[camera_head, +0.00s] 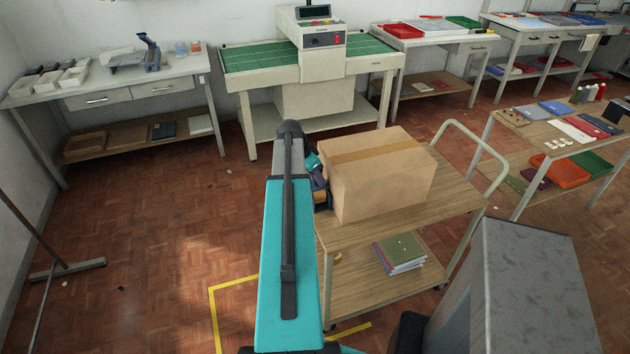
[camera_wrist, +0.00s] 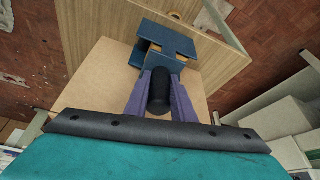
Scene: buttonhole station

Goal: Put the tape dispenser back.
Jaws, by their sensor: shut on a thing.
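The tape dispenser (camera_wrist: 168,48) is dark blue with tan parts and a black handle. My gripper (camera_wrist: 161,88) has purple fingers and is shut on this black handle. In the head view, my gripper (camera_head: 318,180) is beside the left side of the cardboard box (camera_head: 385,185), partly hidden by my teal arm. A bit of the dark blue dispenser (camera_head: 321,198) shows there too. I cannot tell whether it touches the box. The box stands on a wooden cart (camera_head: 455,185) and has a brown strip across its top.
A left bench (camera_head: 180,68) holds white trays (camera_head: 48,82) and a blue-grey handled tool (camera_head: 151,54). A green-topped table (camera_head: 255,57) with a control unit (camera_head: 320,38) stands behind the cart. More loaded tables are at right.

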